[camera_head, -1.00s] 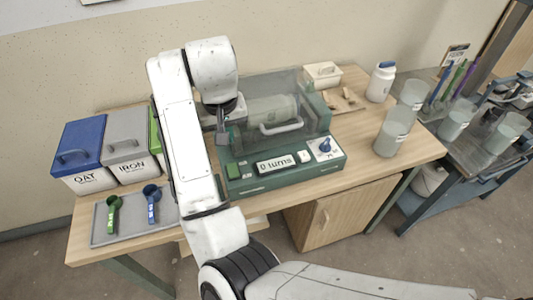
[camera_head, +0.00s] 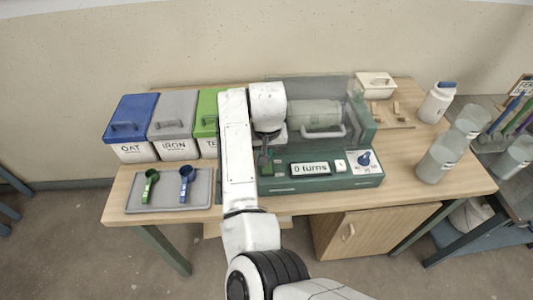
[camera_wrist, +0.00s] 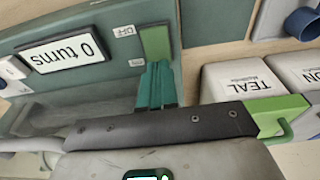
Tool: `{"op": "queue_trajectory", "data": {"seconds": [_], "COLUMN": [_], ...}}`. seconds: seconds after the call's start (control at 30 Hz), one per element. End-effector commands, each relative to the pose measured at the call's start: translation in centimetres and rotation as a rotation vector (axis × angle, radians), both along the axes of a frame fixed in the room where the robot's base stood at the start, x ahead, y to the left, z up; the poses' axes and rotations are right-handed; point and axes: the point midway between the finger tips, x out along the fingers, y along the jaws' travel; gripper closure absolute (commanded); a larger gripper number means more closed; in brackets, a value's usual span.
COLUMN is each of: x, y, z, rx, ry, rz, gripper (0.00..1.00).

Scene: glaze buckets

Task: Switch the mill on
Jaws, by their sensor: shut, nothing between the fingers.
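The mill is a green machine (camera_head: 330,182) with a clear cover over a pale jar. Its display (camera_head: 310,169) reads "0 turns", and it also shows upside down in the wrist view (camera_wrist: 62,53). A green rocker switch (camera_wrist: 154,41) sits on the panel beside small labels, one reading "OFF". My gripper (camera_head: 264,161) is low over the left end of the mill's front. In the wrist view its teal fingers (camera_wrist: 157,86) are shut and empty, with their tips at the switch's near end. I cannot tell whether they touch it.
Blue-lidded (camera_head: 130,127), grey-lidded (camera_head: 173,124) and green-lidded (camera_head: 207,127) bins stand left of the mill. A tray (camera_head: 170,203) with green and blue scoops lies before them. A white jar (camera_head: 437,103) and clear buckets (camera_head: 440,158) stand to the right.

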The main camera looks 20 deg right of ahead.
Motion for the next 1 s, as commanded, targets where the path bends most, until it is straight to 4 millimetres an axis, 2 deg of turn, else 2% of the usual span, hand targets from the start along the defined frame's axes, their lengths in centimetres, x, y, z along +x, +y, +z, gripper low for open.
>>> {"op": "queue_trajectory", "data": {"seconds": [0.2, 0.57, 1.0], "x": [0.2, 0.3, 1.5], "y": [-0.1, -0.1, -0.7], "z": [-1.5, -1.7, -3.4], "rx": [0.0, -0.001, 0.001], "ry": [0.001, 0.0, 0.002], "rz": [0.0, 0.0, 0.001], "gripper": [1.0, 1.0, 1.0]}}
